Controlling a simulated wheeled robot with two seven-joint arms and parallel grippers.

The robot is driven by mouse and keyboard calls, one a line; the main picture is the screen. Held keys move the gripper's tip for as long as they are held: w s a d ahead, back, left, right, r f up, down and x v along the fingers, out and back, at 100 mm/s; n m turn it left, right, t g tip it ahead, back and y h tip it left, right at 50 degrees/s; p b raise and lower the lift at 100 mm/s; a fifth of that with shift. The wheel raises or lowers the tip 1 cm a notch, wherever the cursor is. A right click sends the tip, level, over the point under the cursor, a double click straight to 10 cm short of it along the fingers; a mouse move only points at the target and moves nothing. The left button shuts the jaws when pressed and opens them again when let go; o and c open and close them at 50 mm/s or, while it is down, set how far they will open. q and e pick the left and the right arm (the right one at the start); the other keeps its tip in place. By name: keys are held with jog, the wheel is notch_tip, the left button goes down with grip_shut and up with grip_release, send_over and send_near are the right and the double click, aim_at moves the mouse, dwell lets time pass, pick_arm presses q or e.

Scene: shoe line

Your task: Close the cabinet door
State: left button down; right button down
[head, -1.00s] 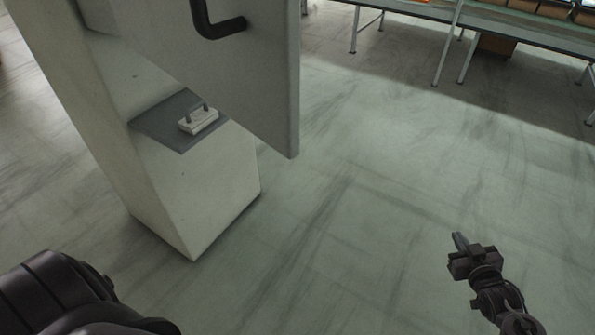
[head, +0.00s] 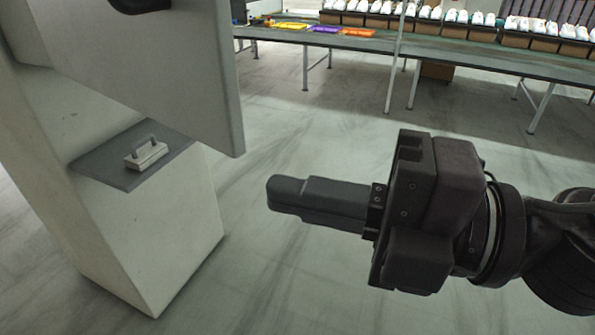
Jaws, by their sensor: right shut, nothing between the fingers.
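The white cabinet (head: 150,235) stands at the left of the head view. Its door (head: 185,75) is swung open and sticks out toward the right. Part of a black handle (head: 140,4) shows at the top edge; the rest is cut off. My right gripper (head: 270,192) is shut and empty, pointing left. In the picture it lies to the right of and below the door's lower corner, with a gap between them. My left gripper is not in view.
Inside the cabinet, a small white block with a handle (head: 147,155) sits on a grey surface (head: 92,170). A long table (head: 460,58) with shoes on boxes and coloured trays (head: 290,26) stands at the back. The floor between is clear.

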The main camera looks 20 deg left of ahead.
aim_at(242, 154)
jog(key=a+p, duration=0.2)
jog(key=a, duration=0.7)
jog(key=w+d, duration=0.2)
jog(key=w, duration=0.1)
jog(key=shift+w+p, duration=0.2)
jog(key=shift+p, duration=0.15)
jog(key=shift+w, duration=0.1)
